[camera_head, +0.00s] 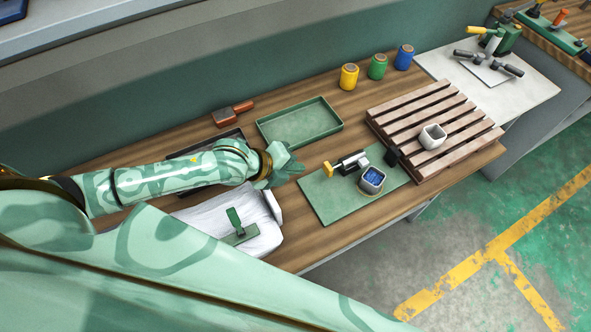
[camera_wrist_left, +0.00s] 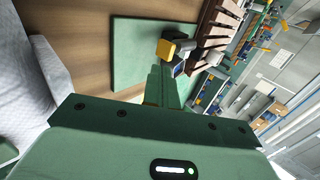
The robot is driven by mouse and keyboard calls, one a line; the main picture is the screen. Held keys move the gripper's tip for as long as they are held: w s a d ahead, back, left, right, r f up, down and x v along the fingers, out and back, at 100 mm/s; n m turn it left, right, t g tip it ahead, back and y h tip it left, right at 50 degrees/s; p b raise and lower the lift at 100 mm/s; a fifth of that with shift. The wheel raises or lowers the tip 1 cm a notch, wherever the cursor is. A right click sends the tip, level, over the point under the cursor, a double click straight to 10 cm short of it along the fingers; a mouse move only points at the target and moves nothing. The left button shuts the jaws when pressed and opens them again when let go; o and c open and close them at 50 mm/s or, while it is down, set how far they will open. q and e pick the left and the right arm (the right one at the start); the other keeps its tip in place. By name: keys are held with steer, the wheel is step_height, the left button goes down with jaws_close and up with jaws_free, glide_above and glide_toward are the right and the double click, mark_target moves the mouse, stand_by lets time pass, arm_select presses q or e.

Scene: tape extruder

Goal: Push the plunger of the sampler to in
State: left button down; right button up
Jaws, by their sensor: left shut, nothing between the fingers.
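The sampler (camera_head: 352,162), with a silver and dark body, is on the green mat (camera_head: 322,198). Its yellow plunger end (camera_head: 328,168) faces left, towards my left gripper, and stands out from the body. My left gripper (camera_head: 297,170) is shut and empty, a short way left of the yellow end and apart from it. In the left wrist view the shut fingers (camera_wrist_left: 165,88) point towards the yellow end (camera_wrist_left: 165,49), which hides part of the sampler body. My right gripper is not in view.
A slatted wooden rack (camera_head: 400,118) bearing a white cup (camera_head: 432,136) is to the right. A green tray (camera_head: 300,122) and several spools (camera_head: 377,67) are behind. A white bag (camera_head: 215,215) lies left.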

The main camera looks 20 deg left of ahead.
mark_target(325, 170)
arm_select(q)
steer(key=b+x, duration=0.2)
steer(key=x, duration=0.5)
steer(key=shift+d+f, duration=0.15)
steer(key=shift+f, duration=0.05)
steer(key=shift+w+d+f, duration=0.25)
steer(key=shift+w+f, duration=0.05)
steer(key=shift+w, duration=0.05)
steer(key=shift+w+d, duration=0.3)
steer(key=shift+w, duration=0.15)
